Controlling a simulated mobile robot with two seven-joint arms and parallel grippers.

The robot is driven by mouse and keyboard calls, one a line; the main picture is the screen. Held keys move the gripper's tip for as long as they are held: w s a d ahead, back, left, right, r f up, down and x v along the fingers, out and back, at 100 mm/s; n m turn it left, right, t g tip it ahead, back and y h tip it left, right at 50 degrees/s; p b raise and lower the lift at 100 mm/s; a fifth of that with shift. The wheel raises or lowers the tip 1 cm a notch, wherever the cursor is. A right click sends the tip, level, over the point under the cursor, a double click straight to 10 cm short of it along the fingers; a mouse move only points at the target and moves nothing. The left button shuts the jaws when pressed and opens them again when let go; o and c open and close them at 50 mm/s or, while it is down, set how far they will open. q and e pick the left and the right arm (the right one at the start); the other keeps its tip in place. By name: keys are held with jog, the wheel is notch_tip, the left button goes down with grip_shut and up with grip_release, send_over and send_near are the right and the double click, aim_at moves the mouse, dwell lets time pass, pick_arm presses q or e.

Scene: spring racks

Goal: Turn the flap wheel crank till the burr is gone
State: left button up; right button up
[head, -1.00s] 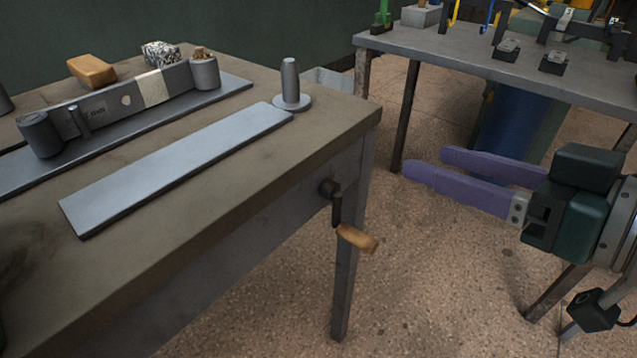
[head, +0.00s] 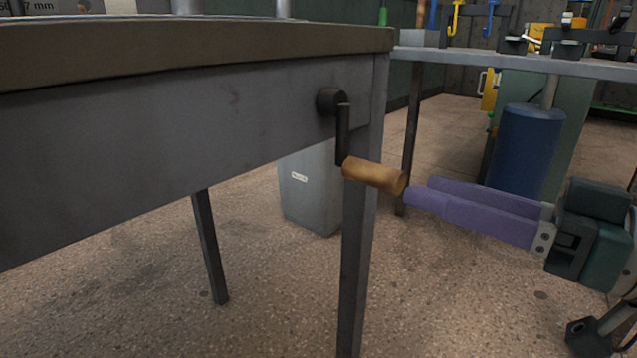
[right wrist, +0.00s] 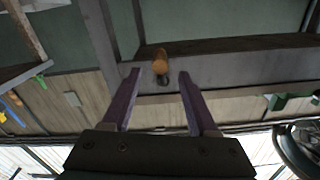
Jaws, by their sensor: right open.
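The crank (head: 343,135) is on the bench's front apron near its right leg. Its black arm hangs straight down from a round hub, and its wooden handle (head: 374,174) sticks out toward the lower right. My right gripper (head: 420,190) is open, its two purple fingers pointing left at the handle's free end. In the right wrist view the handle (right wrist: 160,62) shows between and just beyond the spread fingertips (right wrist: 159,77); I see no grip on it. The flap wheel and burr cannot be made out. My left gripper is not in view.
The bench (head: 200,58) fills the upper left; its apron and right leg (head: 357,265) stand close to the crank. A grey bin (head: 311,188) is beneath and behind. A second table (head: 500,62) and a blue drum (head: 525,150) stand back right. The floor in front is open.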

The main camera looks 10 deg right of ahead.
aim_at(347, 166)
jog(key=b+x, duration=0.2)
jog(key=x, duration=0.5)
jog(key=shift+w+a, duration=0.15)
jog(key=shift+w, duration=0.05)
jog(key=c, duration=0.9)
grip_shut()
